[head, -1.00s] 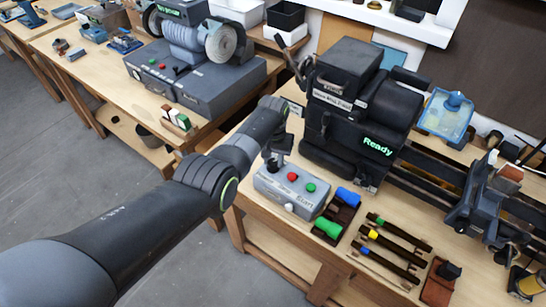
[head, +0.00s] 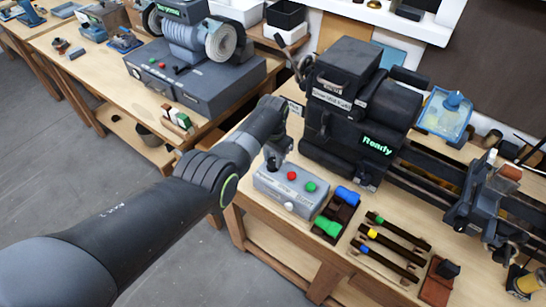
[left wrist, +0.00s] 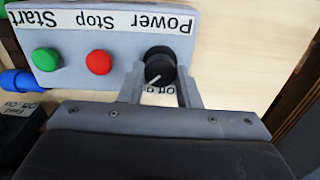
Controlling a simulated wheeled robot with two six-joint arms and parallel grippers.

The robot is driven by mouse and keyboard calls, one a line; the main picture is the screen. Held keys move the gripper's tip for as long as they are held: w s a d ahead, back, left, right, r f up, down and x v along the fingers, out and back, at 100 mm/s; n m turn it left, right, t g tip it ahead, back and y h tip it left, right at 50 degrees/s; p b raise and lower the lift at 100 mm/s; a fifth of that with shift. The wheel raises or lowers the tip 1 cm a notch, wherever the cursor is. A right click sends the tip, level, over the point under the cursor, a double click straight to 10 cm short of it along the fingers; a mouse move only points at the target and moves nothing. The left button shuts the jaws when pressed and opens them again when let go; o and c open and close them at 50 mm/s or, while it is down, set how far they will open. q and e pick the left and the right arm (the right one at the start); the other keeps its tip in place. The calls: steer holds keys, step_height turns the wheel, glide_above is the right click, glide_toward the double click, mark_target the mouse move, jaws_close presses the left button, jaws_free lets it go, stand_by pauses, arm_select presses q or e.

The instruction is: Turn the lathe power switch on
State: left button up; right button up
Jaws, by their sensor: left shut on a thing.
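The lathe's grey control box (head: 268,183) sits at the left front of the bench. It also shows upside down in the left wrist view (left wrist: 125,50), with Start, Stop and Power labels. The black round power switch (left wrist: 160,62) has a white pointer line towards its lower left, near a partly covered Off/On label. My left gripper (left wrist: 160,78) is shut on the switch, one finger on each side. In the head view my left gripper (head: 273,163) points down on the box and hides the switch. The lathe (head: 350,115) shows "Ready" in green. My right gripper is not in view.
The red stop button (head: 292,175) and green start button (head: 311,187) are beside the switch. A grinder (head: 190,60) stands on the other bench.

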mark_target(273, 160)
arm_select(q)
steer(key=o, duration=1)
steer(key=shift+r, duration=0.1)
steer(key=shift+r, duration=0.35)
step_height(273, 160, up, 5)
steer(key=shift+f+p, duration=0.15)
steer(key=shift+p, duration=0.55)
step_height(273, 160, up, 12)
steer(key=b, duration=0.2)
steer(key=shift+f+b, duration=0.1)
steer(key=shift+b, duration=0.2)
